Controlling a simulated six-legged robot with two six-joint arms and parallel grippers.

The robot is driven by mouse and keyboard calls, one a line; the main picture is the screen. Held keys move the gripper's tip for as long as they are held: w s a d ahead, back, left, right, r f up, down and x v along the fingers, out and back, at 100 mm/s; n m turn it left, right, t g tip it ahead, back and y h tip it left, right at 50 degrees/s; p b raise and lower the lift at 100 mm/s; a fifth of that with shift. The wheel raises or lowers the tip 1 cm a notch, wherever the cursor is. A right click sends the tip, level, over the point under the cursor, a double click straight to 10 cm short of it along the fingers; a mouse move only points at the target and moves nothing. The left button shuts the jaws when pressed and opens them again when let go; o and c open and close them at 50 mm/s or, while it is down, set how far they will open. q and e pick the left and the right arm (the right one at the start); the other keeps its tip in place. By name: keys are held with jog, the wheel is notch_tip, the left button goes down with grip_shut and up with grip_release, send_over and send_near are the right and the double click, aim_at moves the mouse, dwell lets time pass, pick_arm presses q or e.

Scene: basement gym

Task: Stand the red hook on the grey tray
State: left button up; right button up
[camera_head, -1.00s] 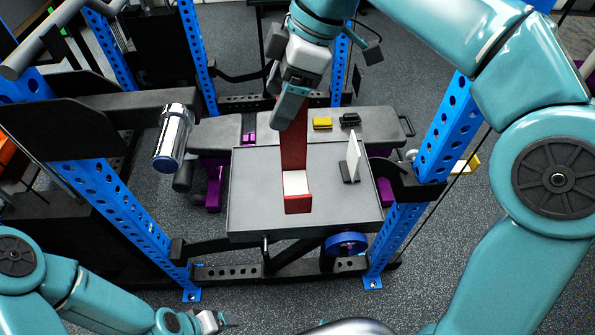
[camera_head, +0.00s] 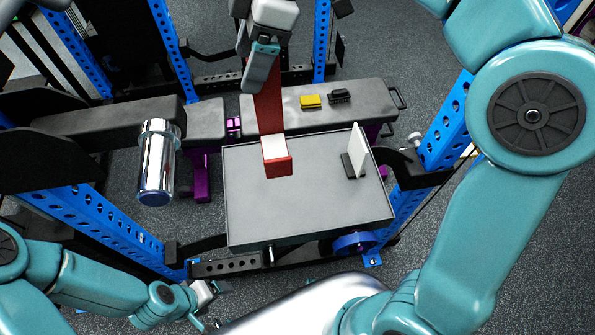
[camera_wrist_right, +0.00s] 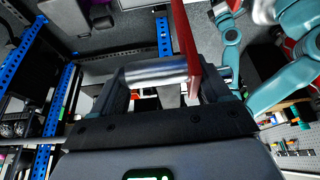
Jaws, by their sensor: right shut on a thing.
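The red hook (camera_head: 269,106) is a tall red upright with a short foot and a white pad at its lower front. My right gripper (camera_head: 262,72) is shut on its upper part, and the hook is roughly upright. Its foot appears over the back left part of the grey tray (camera_head: 300,215); I cannot tell whether it touches. The red hook also shows in the right wrist view (camera_wrist_right: 185,45), between the gripper's fingers. My left gripper (camera_head: 205,293) is low at the left, away from the tray, its opening unclear.
A white upright plate on a black base (camera_head: 357,155) stands at the tray's right side. A yellow block (camera_head: 311,102) and a black object (camera_head: 340,96) lie on the bench (camera_head: 375,98) behind. A chrome cylinder (camera_head: 157,165) is left of the tray. The tray's front and middle are bare.

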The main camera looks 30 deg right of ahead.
aim_at(263, 128)
notch_tip(263, 128, down, 15)
jog(key=shift+w+d+f+b, duration=0.1)
jog(key=shift+w+b, duration=0.05)
jog(key=shift+b, duration=0.75)
jog(key=shift+f, duration=0.6)
notch_tip(263, 128, down, 4)
jog(key=shift+b, duration=0.3)
jog(key=o, duration=1.6)
jog(key=shift+o, duration=0.2)
jog(key=v, duration=1.2)
jog(key=shift+r, duration=0.2)
